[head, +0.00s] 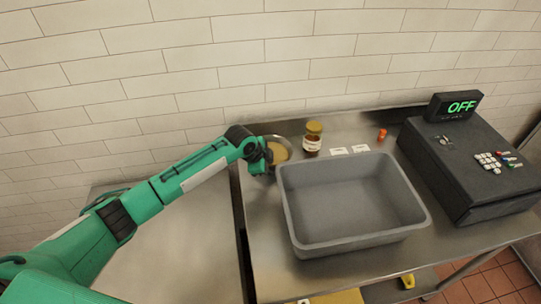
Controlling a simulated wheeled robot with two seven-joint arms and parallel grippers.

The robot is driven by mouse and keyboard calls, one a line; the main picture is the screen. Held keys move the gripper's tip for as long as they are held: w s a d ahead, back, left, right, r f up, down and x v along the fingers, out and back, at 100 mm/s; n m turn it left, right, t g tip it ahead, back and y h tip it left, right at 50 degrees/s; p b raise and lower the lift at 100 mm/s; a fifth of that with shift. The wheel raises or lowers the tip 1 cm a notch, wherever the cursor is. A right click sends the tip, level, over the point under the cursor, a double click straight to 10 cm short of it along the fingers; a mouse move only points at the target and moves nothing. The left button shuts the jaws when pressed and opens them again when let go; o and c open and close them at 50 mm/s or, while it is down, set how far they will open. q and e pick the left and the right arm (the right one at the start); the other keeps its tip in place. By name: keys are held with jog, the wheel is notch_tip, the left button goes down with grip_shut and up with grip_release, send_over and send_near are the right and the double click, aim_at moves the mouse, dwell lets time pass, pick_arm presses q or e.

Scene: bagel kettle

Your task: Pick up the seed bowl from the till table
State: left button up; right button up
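The seed bowl (279,151) is a round metal bowl with tan contents. It is at the back left corner of the metal till table (268,262). My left gripper (266,158) is at the bowl's left rim, and its dark fingers cover part of that side. I cannot tell whether the fingers are closed on the rim or only beside it. The bowl looks about level, and its base is hidden. My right gripper is not in view.
A grey bin (345,245) stands close in front of the bowl. A jar (312,138), small white cards (350,149) and an orange item (382,134) are along the back. A black till (460,165) stands right. A tiled wall is behind.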

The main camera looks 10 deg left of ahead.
pick_arm(q)
grip_shut()
jog(key=shift+r, duration=0.15)
dwell(1.2)
